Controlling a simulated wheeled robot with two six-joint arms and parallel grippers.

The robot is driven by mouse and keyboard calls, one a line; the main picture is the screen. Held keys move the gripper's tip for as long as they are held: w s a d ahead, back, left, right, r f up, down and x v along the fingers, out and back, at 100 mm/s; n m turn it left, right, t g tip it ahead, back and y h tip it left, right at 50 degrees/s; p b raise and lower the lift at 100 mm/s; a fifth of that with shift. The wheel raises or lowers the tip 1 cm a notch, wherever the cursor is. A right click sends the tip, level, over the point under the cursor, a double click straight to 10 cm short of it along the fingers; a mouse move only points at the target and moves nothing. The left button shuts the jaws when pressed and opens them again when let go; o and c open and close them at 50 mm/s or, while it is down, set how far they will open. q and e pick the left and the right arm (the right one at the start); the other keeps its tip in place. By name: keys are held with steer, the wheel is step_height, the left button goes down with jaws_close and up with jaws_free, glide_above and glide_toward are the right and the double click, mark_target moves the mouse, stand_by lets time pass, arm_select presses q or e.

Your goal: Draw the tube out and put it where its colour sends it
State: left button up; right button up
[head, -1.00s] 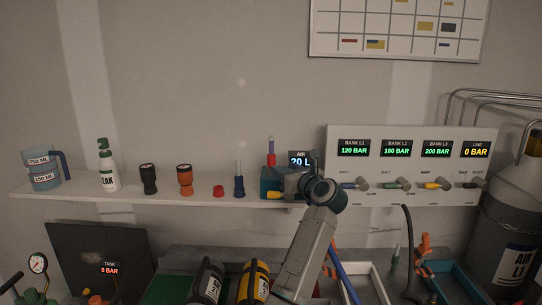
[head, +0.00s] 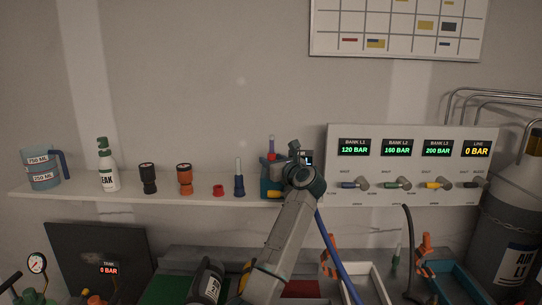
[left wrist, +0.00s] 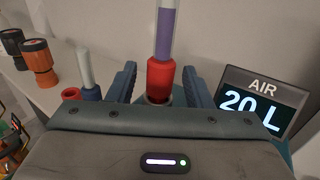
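The tube (head: 271,143) is clear with purple in it and has a red collar. It stands upright in a teal block (head: 267,188) at the right end of the wall shelf. In the left wrist view the tube (left wrist: 164,38) rises between the two fingers of my left gripper (left wrist: 161,86). The fingers are apart, with a gap showing on each side of the red collar. In the head view my left gripper (head: 292,167) covers part of the block. My right gripper is not in view.
A blue-based tube (head: 239,184), a red ring (head: 218,190) and orange (head: 185,180) and black fittings stand left on the shelf (head: 130,192). The AIR display (left wrist: 259,108) is close right of the gripper. Below lie a white tray (head: 379,291) and a blue tray (head: 455,292).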

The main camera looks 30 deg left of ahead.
mark_target(273, 139)
arm_select(q)
jaws_close()
steer(key=shift+r, duration=0.1)
steer(key=shift+r+p, duration=1.5)
steer(key=shift+r, duration=1.95)
